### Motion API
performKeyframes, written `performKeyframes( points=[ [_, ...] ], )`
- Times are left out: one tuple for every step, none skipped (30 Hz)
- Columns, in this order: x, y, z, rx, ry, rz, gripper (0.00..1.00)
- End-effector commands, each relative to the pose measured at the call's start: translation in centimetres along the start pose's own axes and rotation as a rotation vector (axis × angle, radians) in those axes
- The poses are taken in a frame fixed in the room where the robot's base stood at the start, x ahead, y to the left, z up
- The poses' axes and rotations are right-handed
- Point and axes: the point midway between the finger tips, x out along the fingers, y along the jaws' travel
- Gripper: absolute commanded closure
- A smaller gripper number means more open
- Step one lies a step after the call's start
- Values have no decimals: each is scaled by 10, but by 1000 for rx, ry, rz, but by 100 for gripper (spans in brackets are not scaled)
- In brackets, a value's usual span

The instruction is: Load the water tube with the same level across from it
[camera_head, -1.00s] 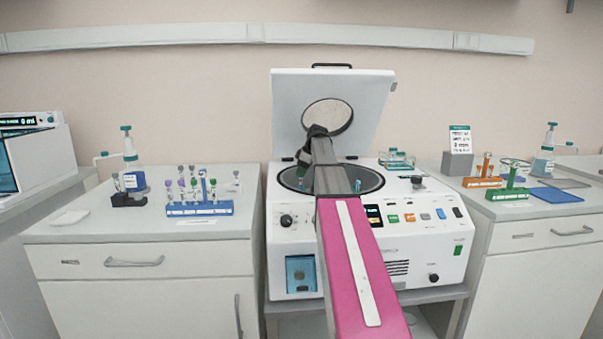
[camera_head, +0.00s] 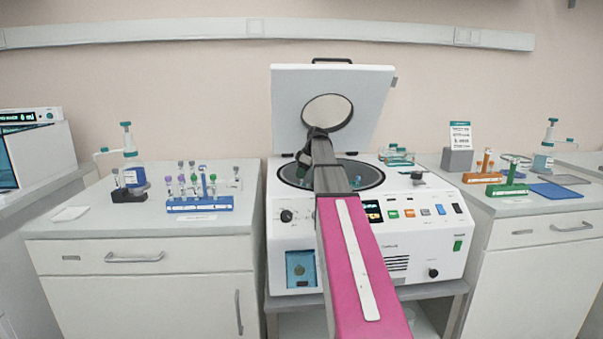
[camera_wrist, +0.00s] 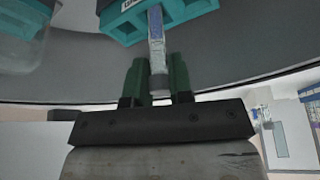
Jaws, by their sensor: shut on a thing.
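The centrifuge (camera_head: 425,260) stands in the middle with its lid (camera_head: 372,100) open. My gripper (camera_wrist: 158,72) is over the bowl; the arm hides most of it in the head view. In the wrist view, its green fingers are shut on the grey-capped end of a tube (camera_wrist: 156,38). The tube's far end overlaps a teal rotor bucket (camera_wrist: 118,22) with a white label; I cannot tell how deep it sits. Another teal bucket (camera_wrist: 22,45) shows at the left. The liquid level in the tube is not clear.
A blue rack (camera_head: 190,206) with several capped tubes stands on the left counter. An orange rack (camera_head: 480,178) and a green rack (camera_head: 507,190) stand on the right counter near a sign (camera_head: 460,135) and a blue mat (camera_head: 555,192). The raised lid stands behind my arm.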

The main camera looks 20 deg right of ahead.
Motion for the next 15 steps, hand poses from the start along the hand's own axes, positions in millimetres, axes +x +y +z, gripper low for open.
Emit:
performKeyframes(
  points=[
    [2,0,1,0,0,0,93],
    [2,0,1,0,0,0,93],
    [3,0,1,0,0,0,93],
    [4,0,2,0,0,0,93],
    [5,0,2,0,0,0,93],
    [6,0,2,0,0,0,93],
    [6,0,3,0,0,0,93],
    [7,0,3,0,0,0,93],
    [7,0,3,0,0,0,93],
    [8,0,3,0,0,0,93],
    [8,0,3,0,0,0,93],
    [8,0,3,0,0,0,93],
    [8,0,3,0,0,0,93],
    [8,0,3,0,0,0,93],
    [8,0,3,0,0,0,93]
  ],
)
